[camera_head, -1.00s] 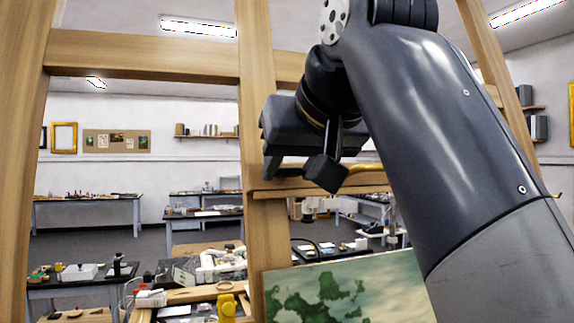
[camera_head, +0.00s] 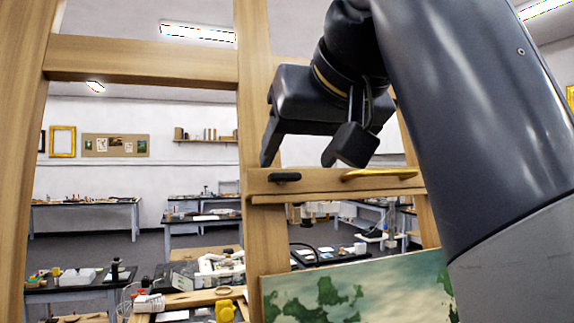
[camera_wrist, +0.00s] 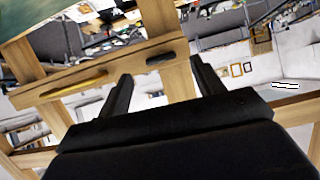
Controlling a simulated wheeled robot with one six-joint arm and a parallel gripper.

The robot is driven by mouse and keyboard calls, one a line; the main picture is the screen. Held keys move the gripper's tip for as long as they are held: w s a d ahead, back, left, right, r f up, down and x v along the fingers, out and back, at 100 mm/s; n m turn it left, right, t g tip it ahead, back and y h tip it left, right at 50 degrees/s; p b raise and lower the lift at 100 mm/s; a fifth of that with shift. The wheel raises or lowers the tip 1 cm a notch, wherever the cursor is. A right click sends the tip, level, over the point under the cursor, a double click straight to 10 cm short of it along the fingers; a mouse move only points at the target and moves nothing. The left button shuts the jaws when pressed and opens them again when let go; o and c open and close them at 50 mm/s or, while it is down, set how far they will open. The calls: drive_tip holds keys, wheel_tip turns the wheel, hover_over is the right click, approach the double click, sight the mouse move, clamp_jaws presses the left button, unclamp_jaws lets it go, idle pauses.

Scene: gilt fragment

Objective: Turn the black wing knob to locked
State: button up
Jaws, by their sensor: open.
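The black wing knob (camera_head: 285,177) sits on the wooden crossbar (camera_head: 312,186) of the easel, near the left upright, with its long side lying along the bar. In the wrist view the knob (camera_wrist: 160,58) shows between and beyond the two fingertips. My gripper (camera_head: 300,160) is open and empty, its fingers pointing down just above the crossbar. It also shows at the bottom of the wrist view (camera_wrist: 160,82). The knob appears clear of both fingers. Any locked marking is too small to see.
A gold bar-shaped piece (camera_head: 380,174) lies along the same crossbar to the right of the knob. A green painting (camera_head: 355,288) stands below the bar. Wooden uprights (camera_head: 255,150) frame the space. Cluttered tables stand behind.

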sight(287, 177)
drive_tip(key=shift+v, duration=1.4)
drive_tip(key=shift+w, duration=0.1)
drive_tip(key=x, duration=0.7)
drive_tip(key=shift+f, duration=0.1)
drive_tip(key=shift+w+a, duration=0.1)
